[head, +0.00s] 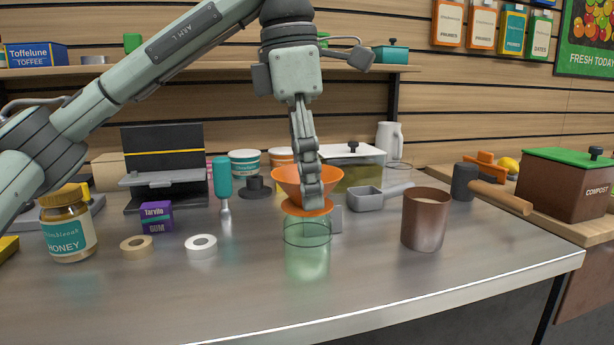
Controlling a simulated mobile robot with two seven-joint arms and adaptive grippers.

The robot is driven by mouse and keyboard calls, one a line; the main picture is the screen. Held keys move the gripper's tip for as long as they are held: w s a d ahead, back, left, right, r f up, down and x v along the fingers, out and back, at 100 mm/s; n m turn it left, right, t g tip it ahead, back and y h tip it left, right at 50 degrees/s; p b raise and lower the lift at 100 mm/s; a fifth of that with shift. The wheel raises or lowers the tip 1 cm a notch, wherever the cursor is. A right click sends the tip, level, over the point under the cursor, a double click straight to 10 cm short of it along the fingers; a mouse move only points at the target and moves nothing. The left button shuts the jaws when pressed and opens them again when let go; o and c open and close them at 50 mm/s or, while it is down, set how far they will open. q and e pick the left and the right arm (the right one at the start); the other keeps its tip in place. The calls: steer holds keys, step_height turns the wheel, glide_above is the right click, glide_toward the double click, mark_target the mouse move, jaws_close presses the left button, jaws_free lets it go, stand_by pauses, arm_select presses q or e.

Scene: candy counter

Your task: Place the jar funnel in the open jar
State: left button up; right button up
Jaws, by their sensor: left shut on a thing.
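The orange jar funnel (288,178) is upright in the middle of the head view, wide bowl up. My left gripper (312,198) comes down from above and is shut on the funnel, its fingers covering part of the bowl. The open jar (307,262), clear and greenish, stands on the counter directly below. The funnel's lower orange part is in line with the jar's mouth; I cannot tell whether it is resting on the jar or just above it. My right gripper is not in view.
The steel counter (400,300) has free room in front. A brown cup (425,220) and a grey scoop (365,200) are right of the jar. Left are two tape rolls (201,246), a gum box (156,218), a teal-handled tool (222,178) and a honey jar (69,230).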

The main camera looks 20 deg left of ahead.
mark_target(296, 173)
arm_select(q)
steer(key=o, duration=1)
steer(key=shift+f, duration=0.1)
steer(key=shift+o, duration=0.2)
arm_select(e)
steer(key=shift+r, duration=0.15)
arm_select(q)
steer(key=shift+r, duration=0.4)
step_height(296, 173, up, 12)
steer(key=a+p, duration=0.1)
steer(key=p, duration=0.2)
steer(key=shift+s+a+f+p, duration=0.2)
steer(key=shift+s+f+p, duration=0.1)
steer(key=shift+p, duration=0.1)
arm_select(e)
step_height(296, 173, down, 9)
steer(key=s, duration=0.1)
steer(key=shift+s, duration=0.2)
